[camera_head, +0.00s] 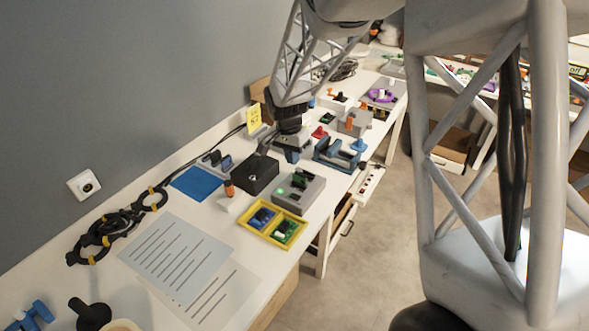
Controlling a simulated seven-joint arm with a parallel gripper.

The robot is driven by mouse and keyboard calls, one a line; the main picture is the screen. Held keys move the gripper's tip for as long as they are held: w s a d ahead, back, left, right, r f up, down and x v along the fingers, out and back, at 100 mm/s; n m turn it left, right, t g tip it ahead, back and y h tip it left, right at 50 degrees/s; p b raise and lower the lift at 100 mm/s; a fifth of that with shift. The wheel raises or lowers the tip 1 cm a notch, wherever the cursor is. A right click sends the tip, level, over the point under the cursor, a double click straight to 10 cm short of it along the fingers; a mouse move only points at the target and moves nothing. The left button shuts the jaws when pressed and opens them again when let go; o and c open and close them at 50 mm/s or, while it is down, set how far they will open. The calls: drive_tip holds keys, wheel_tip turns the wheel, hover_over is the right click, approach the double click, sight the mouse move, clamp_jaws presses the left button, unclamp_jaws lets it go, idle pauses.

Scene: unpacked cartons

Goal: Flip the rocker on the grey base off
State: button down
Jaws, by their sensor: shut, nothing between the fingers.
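A grey base (314,196) sits on the white table, right of a black box. It carries a dark green rocker (300,180) and a small lit green lamp. Which way the rocker leans is too small to tell. Another greyish base with a blue part (215,160) stands further left, by the wall side. A further grey block with an orange part (354,122) stands behind, to the right.
A black box (256,175), a white block with an orange-topped knob (229,193) and a yellow tray (272,239) surround the grey base. A blue fixture (337,154) stands behind it. Printed sheets (175,256) and black cable (105,230) lie nearer.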

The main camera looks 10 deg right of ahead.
sight(298, 197)
drive_tip(key=f, duration=0.9)
drive_tip(key=s+d+f, duration=0.1)
drive_tip(key=f, duration=0.3)
drive_tip(key=shift+s+f, duration=0.1)
drive_tip(key=shift+f, duration=0.1)
